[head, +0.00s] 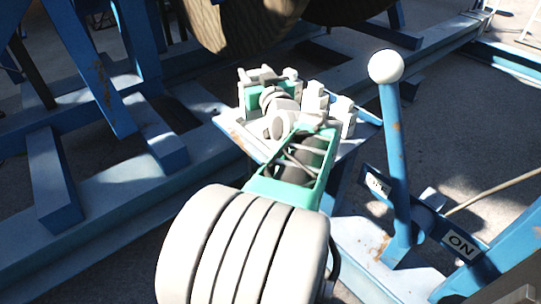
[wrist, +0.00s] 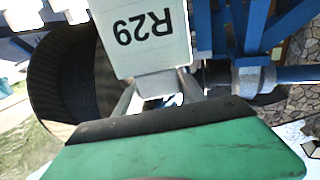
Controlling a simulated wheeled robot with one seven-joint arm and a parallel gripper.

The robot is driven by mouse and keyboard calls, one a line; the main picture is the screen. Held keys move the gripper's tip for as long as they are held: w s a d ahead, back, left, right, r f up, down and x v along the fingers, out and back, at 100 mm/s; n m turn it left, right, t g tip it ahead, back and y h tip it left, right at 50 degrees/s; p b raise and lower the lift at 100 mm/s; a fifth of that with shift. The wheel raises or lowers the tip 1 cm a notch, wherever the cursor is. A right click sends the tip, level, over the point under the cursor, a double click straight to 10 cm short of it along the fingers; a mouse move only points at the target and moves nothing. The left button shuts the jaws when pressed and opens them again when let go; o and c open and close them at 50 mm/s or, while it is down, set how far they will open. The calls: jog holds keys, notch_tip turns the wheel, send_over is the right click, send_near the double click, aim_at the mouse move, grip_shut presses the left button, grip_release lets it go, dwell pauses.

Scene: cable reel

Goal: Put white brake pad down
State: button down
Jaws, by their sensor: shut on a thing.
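The white brake pad (wrist: 152,40) fills the top middle of the wrist view, with a dark "R29" upside down on its face. My gripper (wrist: 157,86) has its two grey fingers at the lower end of the pad, one on each side, and is shut on it. The pad's far end is cut off by the frame edge. In the head view my arm reaches over a pale-blue platform (head: 233,131). White and green parts crowd together there, so I cannot tell the held pad apart. Whether the pad touches anything beneath it cannot be told.
A blue lever (head: 392,140) with a white ball knob stands right of my arm, above an ON label (head: 461,245). Blue frame beams (head: 100,200) lie at left. A large brown reel (head: 235,25) hangs at the top. A blue bar (wrist: 295,75) crosses the wrist view's right.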

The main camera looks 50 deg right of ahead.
jog(key=shift+m+h, duration=0.3)
jog(key=s+d+b, duration=0.1)
jog(key=s, duration=0.1)
jog(key=s+d+f, duration=0.1)
jog(key=shift+s+d+b, duration=0.2)
jog(key=shift+s+b, duration=0.15)
jog(key=w+d+f+b, duration=0.2)
jog(key=w+d+f, duration=0.5)
jog(key=w+f, duration=0.4)
jog(key=shift+w+d+f, duration=0.15)
jog(key=shift+d+f, duration=0.2)
jog(key=shift+f, duration=0.45)
jog(key=shift+f+b, duration=0.15)
jog(key=shift+b, duration=0.15)
jog(key=c, duration=0.7)
grip_release()
jog(key=shift+f, duration=0.15)
